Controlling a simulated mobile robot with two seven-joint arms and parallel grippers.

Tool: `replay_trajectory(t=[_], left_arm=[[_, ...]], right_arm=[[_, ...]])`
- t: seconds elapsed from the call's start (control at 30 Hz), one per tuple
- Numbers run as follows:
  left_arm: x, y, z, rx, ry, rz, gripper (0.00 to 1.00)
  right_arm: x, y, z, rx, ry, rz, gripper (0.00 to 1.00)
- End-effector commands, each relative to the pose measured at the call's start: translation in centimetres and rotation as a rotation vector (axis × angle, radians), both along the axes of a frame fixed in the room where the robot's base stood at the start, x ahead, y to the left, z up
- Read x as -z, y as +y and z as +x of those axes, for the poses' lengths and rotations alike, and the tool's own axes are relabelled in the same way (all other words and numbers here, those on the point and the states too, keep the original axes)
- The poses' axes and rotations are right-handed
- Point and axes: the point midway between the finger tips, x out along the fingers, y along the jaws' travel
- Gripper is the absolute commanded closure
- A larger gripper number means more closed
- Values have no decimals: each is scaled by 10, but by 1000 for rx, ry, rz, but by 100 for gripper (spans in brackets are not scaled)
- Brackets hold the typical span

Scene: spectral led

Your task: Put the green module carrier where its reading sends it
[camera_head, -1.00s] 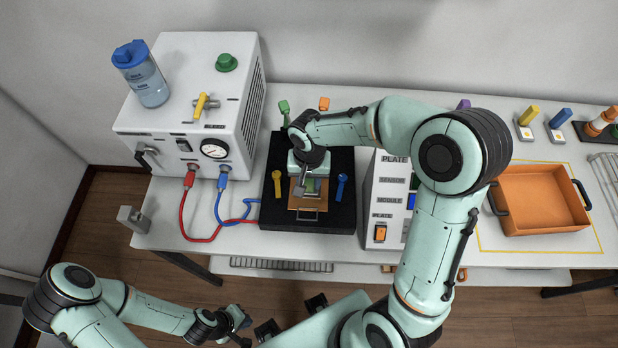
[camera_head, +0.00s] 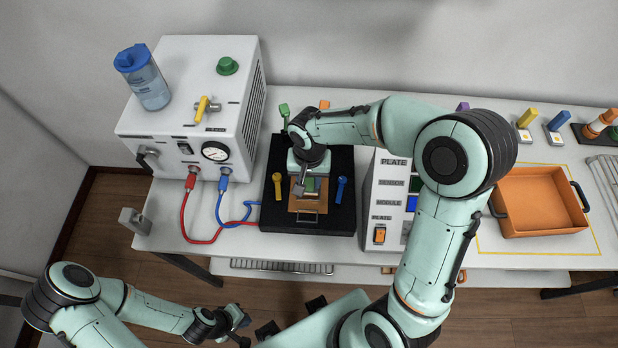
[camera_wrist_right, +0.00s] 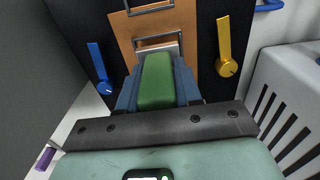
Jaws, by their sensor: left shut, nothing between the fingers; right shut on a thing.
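The green module carrier shows as a green block (camera_wrist_right: 157,82) between the fingers of my right gripper (camera_wrist_right: 158,95) in the right wrist view. My right gripper, shut on it, also shows in the head view (camera_head: 311,186), over the copper-coloured plate (camera_head: 308,204) of the black station (camera_head: 328,220). A silvery piece with a wire handle lies just beyond the green block; whether the carrier touches the plate cannot be told. My left gripper (camera_head: 240,322) is shut and empty at the lower left, off the table. The instrument box (camera_head: 373,205) marked PLATE, SENSOR, MODULE is partly hidden by my right arm.
Yellow (camera_head: 277,187) and blue (camera_head: 341,189) levers flank the plate. A white machine (camera_head: 180,120) with red and blue hoses stands at the left. An orange tray (camera_head: 540,202) sits at the right inside a yellow outline. Yellow and blue-handled items stand behind it.

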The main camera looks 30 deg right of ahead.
Motion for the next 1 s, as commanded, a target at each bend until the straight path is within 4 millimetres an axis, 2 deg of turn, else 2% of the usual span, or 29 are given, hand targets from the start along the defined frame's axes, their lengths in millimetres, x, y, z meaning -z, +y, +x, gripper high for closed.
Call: replay_trajectory(t=[0.33,1.0], left_arm=[[-6,0,5,0,-6,0,100],[-7,0,6,0,-7,0,100]], right_arm=[[-12,0,0,0,-1,-1,100],[-18,0,0,0,0,0,100]])
